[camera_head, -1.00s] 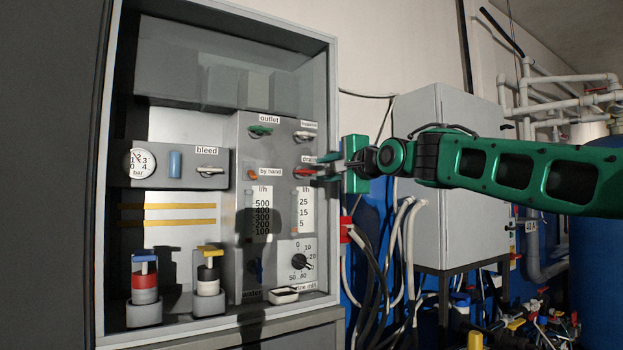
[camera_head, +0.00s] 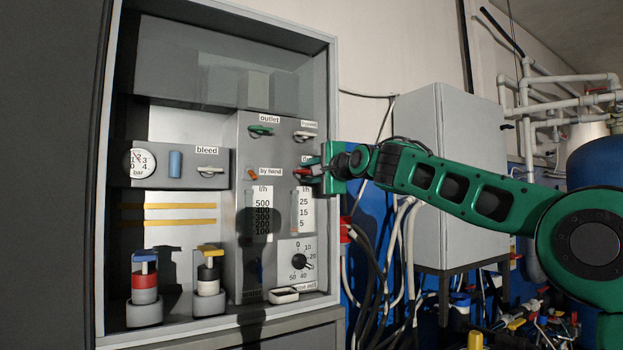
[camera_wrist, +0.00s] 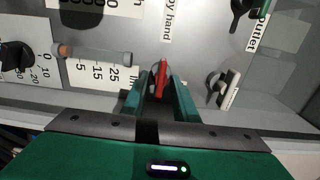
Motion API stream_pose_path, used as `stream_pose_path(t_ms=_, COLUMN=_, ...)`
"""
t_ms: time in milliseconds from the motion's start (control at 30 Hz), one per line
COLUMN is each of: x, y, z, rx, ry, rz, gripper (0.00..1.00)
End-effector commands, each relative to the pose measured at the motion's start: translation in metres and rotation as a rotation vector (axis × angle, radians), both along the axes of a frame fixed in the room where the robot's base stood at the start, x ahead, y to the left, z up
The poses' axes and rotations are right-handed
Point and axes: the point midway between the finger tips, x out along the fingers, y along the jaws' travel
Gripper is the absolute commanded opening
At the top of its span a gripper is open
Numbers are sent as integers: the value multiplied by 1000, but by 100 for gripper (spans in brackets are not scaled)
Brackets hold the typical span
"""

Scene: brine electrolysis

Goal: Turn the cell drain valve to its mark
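The drain valve has a red lever handle (camera_head: 304,174), set on the right side of the grey panel in the head view. Its label is mostly hidden now. In the wrist view the red handle (camera_wrist: 161,78) stands between the two green fingers of my gripper (camera_wrist: 160,94), lengthwise along them. The fingers are apart, one on each side, with a narrow gap seeming to show beside the handle; contact is unclear. My gripper (camera_head: 322,172) reaches the panel from the right in the head view. Any valve mark is not visible.
A white-handled valve (camera_head: 304,135) sits just above, also close beside my fingers in the wrist view (camera_wrist: 227,89). A green outlet handle (camera_head: 261,130), an orange by-hand knob (camera_head: 252,173), flow tubes and a black dial (camera_head: 299,261) are near. The cabinet frame (camera_head: 333,90) edges the right.

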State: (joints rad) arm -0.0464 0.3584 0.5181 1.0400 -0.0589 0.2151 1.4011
Motion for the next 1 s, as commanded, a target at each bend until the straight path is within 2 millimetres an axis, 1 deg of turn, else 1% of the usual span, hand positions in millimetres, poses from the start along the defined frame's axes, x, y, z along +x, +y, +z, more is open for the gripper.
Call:
stream_pose_path(t_ms=33, x=0, y=0, z=0, rx=0, ry=0, rz=0, gripper=27)
stream_pose_path(t_ms=67, x=0, y=0, z=0, rx=0, ry=0, rz=0, gripper=24)
stream_pose_path(t_ms=100, x=0, y=0, z=0, rx=0, ry=0, rz=0, gripper=15)
stream_pose_path(t_ms=167, x=0, y=0, z=0, rx=0, ry=0, rz=0, gripper=0)
stream_pose_path(t_ms=267, x=0, y=0, z=0, rx=-1, ry=1, rz=0, gripper=0)
stream_pose_path(t_ms=300, x=0, y=-10, z=0, rx=-2, ry=1, rz=-3, gripper=0)
stream_pose_path(t_ms=400, x=1, y=-4, z=-1, rx=-3, ry=1, rz=-2, gripper=0)
stream_pose_path(t_ms=667, x=2, y=-2, z=-2, rx=-56, ry=-34, rz=-3, gripper=0)
stream_pose_path(t_ms=867, x=2, y=-2, z=-2, rx=-166, ry=-107, rz=-3, gripper=0)
stream_pose_path(t_ms=1000, x=2, y=-1, z=-3, rx=-272, ry=-178, rz=-2, gripper=0)
